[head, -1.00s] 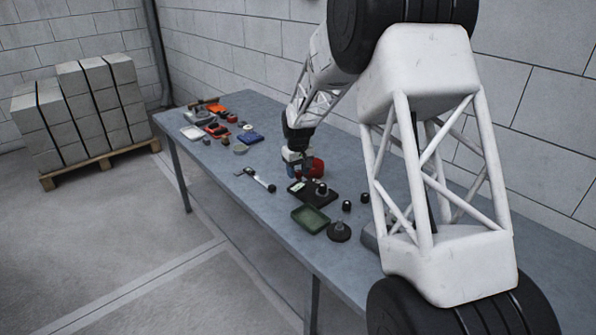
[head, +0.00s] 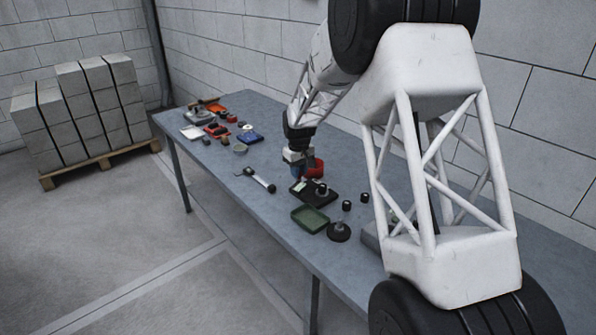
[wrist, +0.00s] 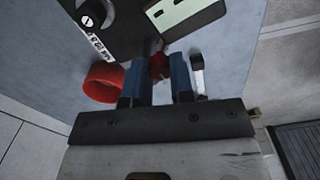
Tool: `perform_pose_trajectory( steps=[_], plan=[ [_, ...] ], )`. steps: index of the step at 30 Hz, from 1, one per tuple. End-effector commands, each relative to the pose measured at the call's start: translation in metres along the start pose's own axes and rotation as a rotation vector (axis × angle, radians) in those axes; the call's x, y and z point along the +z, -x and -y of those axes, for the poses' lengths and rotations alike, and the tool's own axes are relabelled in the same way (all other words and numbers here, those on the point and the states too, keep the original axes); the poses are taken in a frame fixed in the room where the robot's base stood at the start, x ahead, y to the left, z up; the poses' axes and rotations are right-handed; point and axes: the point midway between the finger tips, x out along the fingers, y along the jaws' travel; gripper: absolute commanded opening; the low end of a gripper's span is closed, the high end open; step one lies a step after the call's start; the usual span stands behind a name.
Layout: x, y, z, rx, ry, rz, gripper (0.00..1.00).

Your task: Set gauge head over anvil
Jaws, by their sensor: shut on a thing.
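My gripper (wrist: 162,72) is shut on a small red piece (wrist: 159,65) with a dark stem, which I take for the gauge head; the blue fingers hide part of it. A black base plate (wrist: 124,38) lies just beyond the fingertips in the wrist view, with a pale green panel (wrist: 183,14) and a round black post with a light top (wrist: 93,14), possibly the anvil. In the head view the plate (head: 306,198) is right of and nearer than my gripper (head: 297,177), and the post (head: 321,188) stands on it. Whether the held piece touches the plate is unclear.
A red ring or cup (wrist: 100,84) stands close beside my left finger in the wrist view. A green tray (head: 310,219), a black round-based piece (head: 339,232) and small black knobs (head: 347,205) are nearer. A silver tool (head: 262,182) lies left; several items crowd the far end.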

Motion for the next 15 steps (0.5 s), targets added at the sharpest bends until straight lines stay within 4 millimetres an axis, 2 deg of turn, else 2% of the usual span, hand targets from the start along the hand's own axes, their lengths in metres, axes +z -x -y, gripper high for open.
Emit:
perform_pose_trajectory(
  steps=[15],
  plan=[
    [0.006, 0.000, -0.015, 0.000, 0.399, 0.000, 0.00]
  ],
)
